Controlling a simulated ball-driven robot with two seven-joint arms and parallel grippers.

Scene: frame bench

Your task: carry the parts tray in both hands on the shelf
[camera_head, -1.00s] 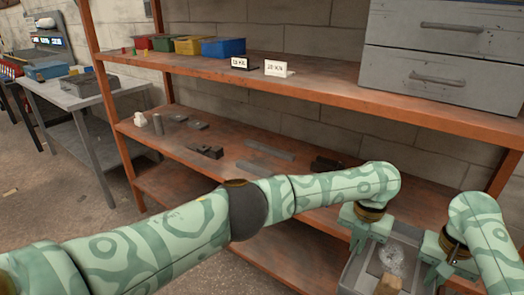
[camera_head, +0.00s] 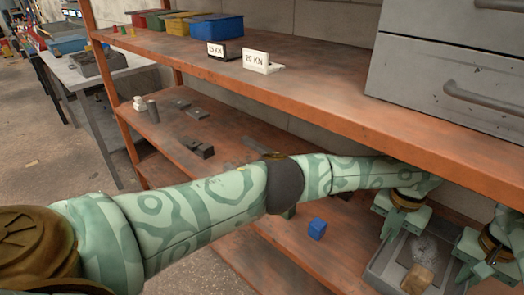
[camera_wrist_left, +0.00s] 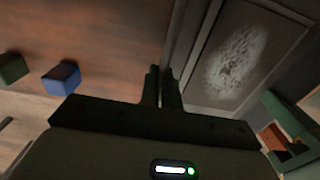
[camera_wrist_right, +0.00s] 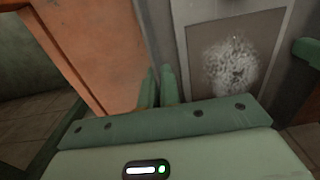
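The grey parts tray (camera_head: 385,264) is at the lower right of the head view, with a wooden block (camera_head: 417,279) in it and a pale speckled patch on its floor. My left gripper (camera_head: 392,235) is shut on the tray's left wall; its fingers (camera_wrist_left: 163,88) close about that wall in the left wrist view. My right gripper (camera_head: 470,275) is shut on the opposite wall, as the right wrist view (camera_wrist_right: 160,88) shows. The lower shelf board (camera_head: 290,222) lies beside the tray. I cannot tell whether the tray touches it.
A blue cube (camera_head: 317,229) is on the shelf left of the tray. A green block (camera_wrist_left: 12,68) lies beyond it. The upper shelf (camera_head: 330,95) holds coloured bins, two small signs and a grey drawer cabinet (camera_head: 450,70). Dark metal parts (camera_head: 198,148) lie further left.

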